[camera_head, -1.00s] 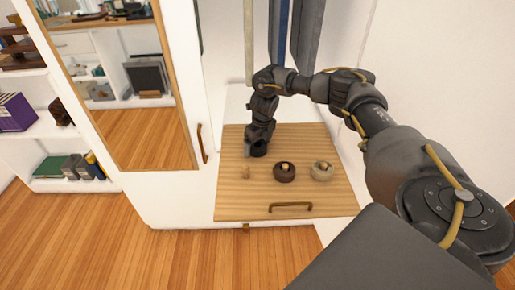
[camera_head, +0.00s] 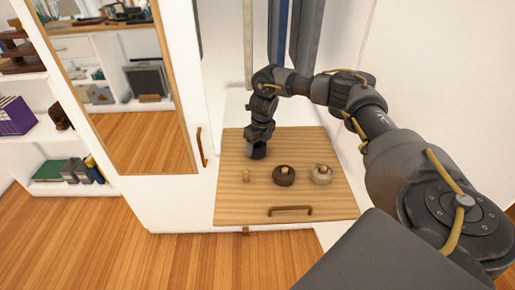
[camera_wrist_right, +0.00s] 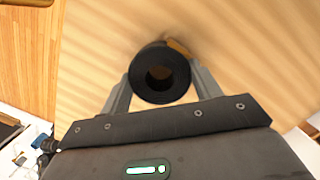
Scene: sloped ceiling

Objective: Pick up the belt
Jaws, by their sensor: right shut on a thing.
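A black rolled belt (camera_wrist_right: 160,73) sits between the fingers of my right gripper (camera_wrist_right: 160,85) in the right wrist view. The gripper is shut on it, with a finger against each side. In the head view my right gripper (camera_head: 257,150) reaches down to the back left part of the wooden drawer top (camera_head: 235,205), and the black belt there is mostly hidden by it. A brown rolled belt (camera_head: 284,176) and a beige rolled belt (camera_head: 321,174) lie in front and to the right. My left gripper is not in view.
A small light wooden piece (camera_head: 246,176) stands just in front of the gripper. Long hanging straps (camera_head: 281,35) are behind my arm. A mirrored door (camera_head: 135,110) is at the left, and a white wall (camera_head: 430,70) at the right.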

